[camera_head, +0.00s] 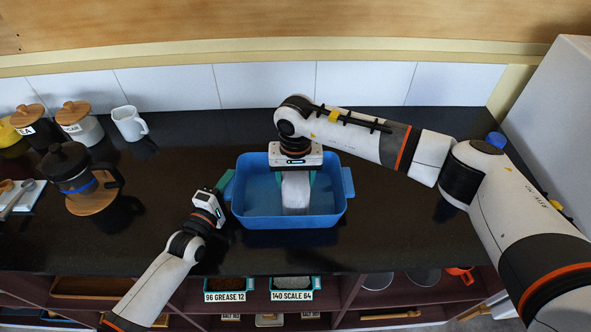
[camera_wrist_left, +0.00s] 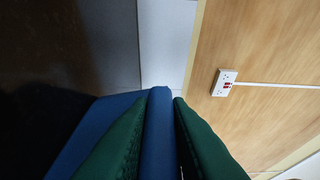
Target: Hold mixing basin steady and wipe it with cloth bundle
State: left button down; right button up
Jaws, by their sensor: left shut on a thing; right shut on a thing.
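The blue mixing basin (camera_head: 258,209) stands on the dark counter, with a lug handle on its left and right sides. My left gripper (camera_head: 227,184) is shut on the basin's left side; the left wrist view shows the green fingers on either side of the blue rim (camera_wrist_left: 159,130). My right gripper (camera_head: 295,174) points down inside the basin and is shut on the white cloth bundle (camera_head: 296,190). The cloth hangs down to the basin's floor or close above it; exact contact is hard to tell. The fingers partly hide the cloth's top.
A moka pot (camera_head: 75,168) on a wooden board, a white mug (camera_head: 129,123) and lidded canisters (camera_head: 79,122) stand at the left. Below the counter edge are shelves with labelled bins (camera_head: 231,290). The counter in front of the basin is clear.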

jog(key=shift+w+f, duration=0.45)
jog(key=shift+w, duration=0.2)
jog(key=shift+c, duration=0.3)
jog(key=shift+w, duration=1.1)
jog(key=shift+s, duration=1.8)
jog(key=shift+a, duration=1.55)
jog(key=shift+w, duration=0.1)
jog(key=shift+r, duration=4.05)
